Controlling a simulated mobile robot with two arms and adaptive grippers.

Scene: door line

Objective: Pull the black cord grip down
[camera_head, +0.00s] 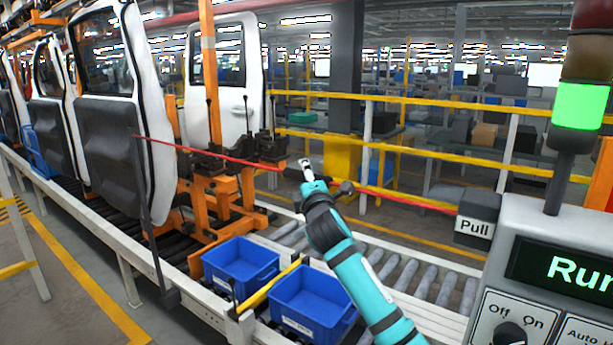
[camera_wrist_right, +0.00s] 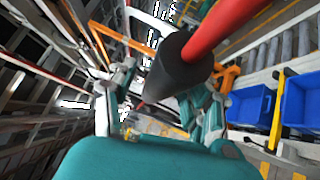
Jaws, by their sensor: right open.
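A red cord runs across the head view from a post at the left to a dark box with a "Pull" label (camera_head: 474,226) at the right. The black cord grip (camera_head: 345,187) sits on the cord, just right of my right gripper, partly hidden by my arm. In the right wrist view the grip (camera_wrist_right: 182,64) looms as a dark cone, with thick red cord (camera_wrist_right: 228,22) leaving it to the upper right. My right gripper (camera_head: 307,169) is open. Its fingers show on both sides below the grip; I cannot tell whether they touch it. My left gripper is not in view.
A control panel (camera_head: 560,235) with a lit green lamp (camera_head: 579,105) stands at the right. Blue bins (camera_head: 240,264) rest by the roller conveyor below. White vehicle doors (camera_head: 125,130) hang on orange fixtures at the left. Yellow railings (camera_head: 420,151) run behind.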

